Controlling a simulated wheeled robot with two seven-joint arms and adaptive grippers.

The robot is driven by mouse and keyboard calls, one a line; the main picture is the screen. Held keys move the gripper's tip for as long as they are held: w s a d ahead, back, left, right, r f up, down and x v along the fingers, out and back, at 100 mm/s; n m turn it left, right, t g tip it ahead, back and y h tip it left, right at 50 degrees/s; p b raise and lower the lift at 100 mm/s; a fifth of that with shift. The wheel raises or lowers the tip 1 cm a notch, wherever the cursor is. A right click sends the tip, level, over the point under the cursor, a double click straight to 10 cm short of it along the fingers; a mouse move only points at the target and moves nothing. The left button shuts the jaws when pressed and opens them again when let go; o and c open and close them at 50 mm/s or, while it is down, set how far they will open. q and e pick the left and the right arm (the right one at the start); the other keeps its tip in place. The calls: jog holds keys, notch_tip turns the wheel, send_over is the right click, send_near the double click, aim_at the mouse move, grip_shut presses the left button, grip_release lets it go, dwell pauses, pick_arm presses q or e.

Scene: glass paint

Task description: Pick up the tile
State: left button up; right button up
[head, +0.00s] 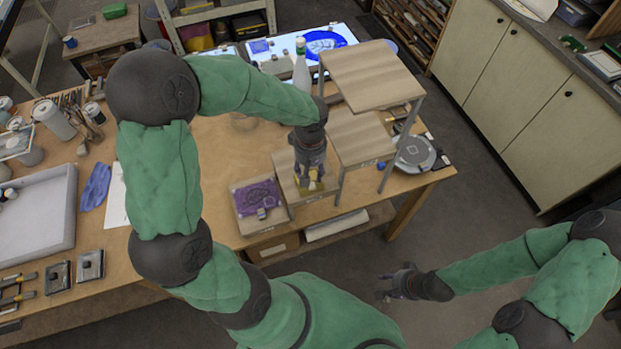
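A purple tile (258,198) with a dark raised pattern lies on the lowest wooden platform of a stepped stand, with a small greyish piece on its front part. My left gripper (313,184) points down over the second platform, to the right of the purple tile. A small yellowish tile-like piece (304,190) shows at its fingertips. I cannot tell whether the fingers grip it or are only around it. My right gripper (383,286) is away from the table, over the floor in front of it, with its fingers apart and nothing between them.
The stepped stand's higher platforms (372,72) rise to the right of my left gripper. A white bottle (301,66) stands behind it. A grey round device (414,153) sits at the table's right end. A pale tray (40,215) lies at left. The middle-left tabletop (218,190) is clear.

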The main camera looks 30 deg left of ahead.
pick_arm(q)
jog(key=shift+w+f, duration=0.2)
jog(key=shift+f, duration=1.05)
jog(key=shift+w+f+p, duration=0.1)
jog(key=shift+f+p, duration=0.6)
jog(key=shift+f, duration=1.9)
grip_shut()
